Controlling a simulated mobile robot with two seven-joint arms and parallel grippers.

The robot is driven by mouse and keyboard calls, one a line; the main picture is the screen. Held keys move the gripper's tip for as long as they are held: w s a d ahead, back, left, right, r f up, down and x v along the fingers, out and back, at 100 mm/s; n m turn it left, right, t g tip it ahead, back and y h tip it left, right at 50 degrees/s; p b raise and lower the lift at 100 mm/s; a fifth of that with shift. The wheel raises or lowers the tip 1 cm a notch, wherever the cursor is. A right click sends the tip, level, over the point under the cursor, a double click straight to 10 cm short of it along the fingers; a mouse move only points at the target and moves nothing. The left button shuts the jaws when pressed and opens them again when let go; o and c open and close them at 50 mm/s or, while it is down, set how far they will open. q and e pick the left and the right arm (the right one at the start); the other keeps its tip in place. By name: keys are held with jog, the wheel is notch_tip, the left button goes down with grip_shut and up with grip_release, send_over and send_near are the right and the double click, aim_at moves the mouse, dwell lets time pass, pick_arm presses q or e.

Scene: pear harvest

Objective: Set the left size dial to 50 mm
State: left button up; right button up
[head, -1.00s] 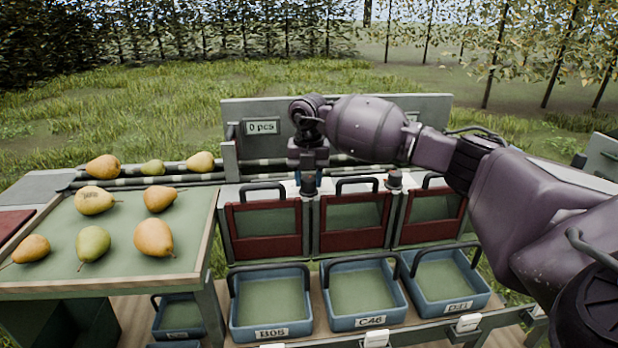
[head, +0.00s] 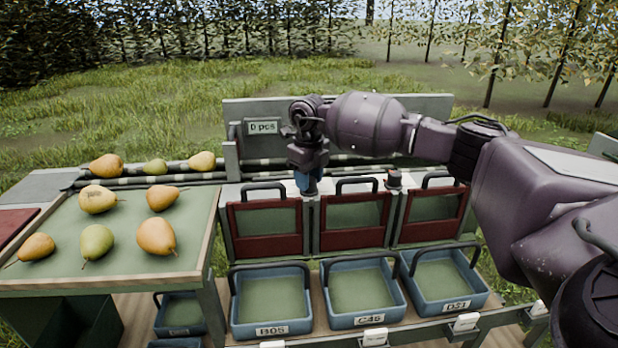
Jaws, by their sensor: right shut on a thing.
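My right gripper (head: 307,183) points down at the top of the divider between the left and middle red-framed bins. It is shut on the left size dial, which its fingers hide, so I cannot read the setting. A second size dial (head: 394,178), a dark knob, stands on the divider between the middle and right bins. My left gripper is out of view.
A panel (head: 360,112) with a "0 pcs" display (head: 263,127) stands behind. A padded table (head: 130,215) with several pears is at left; more pears lie on rollers (head: 140,180).

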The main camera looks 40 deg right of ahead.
jog(key=n, duration=0.6)
jog(key=n+b, duration=0.1)
jog(key=n, duration=0.5)
jog(key=shift+n, duration=0.4)
dwell(0.3)
jog(key=o, duration=0.9)
jog(key=shift+o, duration=0.2)
notch_tip(320, 180, up, 10)
jog(key=shift+f+p, duration=0.2)
jog(key=shift+p, duration=0.45)
jog(key=shift+r, duration=0.6)
